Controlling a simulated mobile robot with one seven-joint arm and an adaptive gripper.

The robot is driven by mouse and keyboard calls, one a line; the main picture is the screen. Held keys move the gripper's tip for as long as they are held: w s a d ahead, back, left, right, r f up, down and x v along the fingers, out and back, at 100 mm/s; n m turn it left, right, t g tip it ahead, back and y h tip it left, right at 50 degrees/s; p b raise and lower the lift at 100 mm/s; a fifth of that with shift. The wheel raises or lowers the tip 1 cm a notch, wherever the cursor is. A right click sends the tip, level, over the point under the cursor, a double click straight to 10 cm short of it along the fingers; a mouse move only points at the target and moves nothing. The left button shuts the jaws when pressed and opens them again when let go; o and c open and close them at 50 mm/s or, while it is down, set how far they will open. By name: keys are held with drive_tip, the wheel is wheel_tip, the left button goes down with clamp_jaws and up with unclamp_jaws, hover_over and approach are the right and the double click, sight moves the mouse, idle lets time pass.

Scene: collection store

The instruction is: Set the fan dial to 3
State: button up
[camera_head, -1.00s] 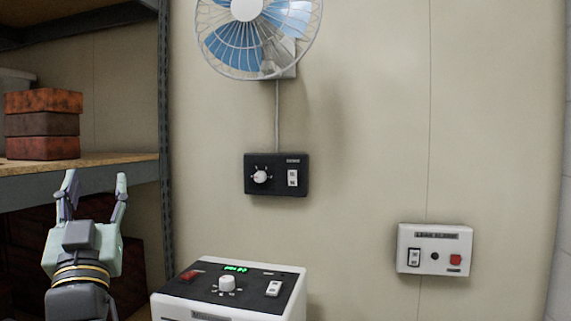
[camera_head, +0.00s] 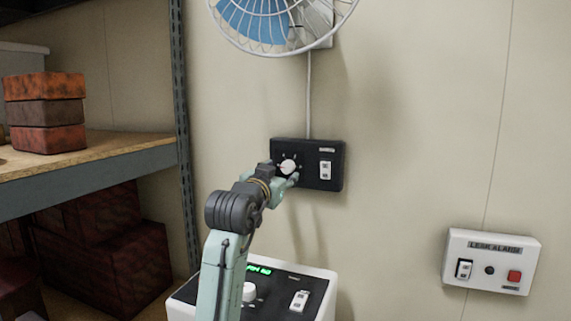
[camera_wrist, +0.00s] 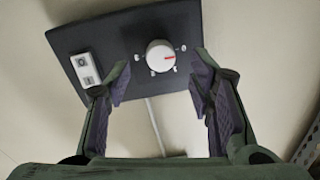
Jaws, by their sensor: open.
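The fan dial is a white round knob (camera_head: 288,166) on a black wall box (camera_head: 334,183), below the wall fan (camera_head: 268,22). In the wrist view the knob (camera_wrist: 160,54) has a red pointer mark toward the right of the picture; the markings around it are too small to read. My gripper (camera_head: 282,176) is at the box's left part. In the wrist view its two fingers (camera_wrist: 160,82) are apart, with the knob ahead between their tips. I cannot tell whether they touch the knob. A white rocker switch (camera_head: 326,170) sits right of the knob.
A white unit with a black top (camera_head: 318,292), a knob and a green display stands below, partly behind my arm. A leak alarm box (camera_head: 490,262) is on the wall at right. A shelf (camera_head: 120,150) holding reddish blocks (camera_head: 45,113) is at left.

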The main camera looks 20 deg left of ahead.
sight(286, 169)
drive_tip(key=shift+w+a+p, duration=0.1)
drive_tip(key=shift+w+p, duration=0.5)
drive_tip(key=shift+w, duration=1.55)
drive_tip(key=shift+c, duration=0.3)
clamp_jaws()
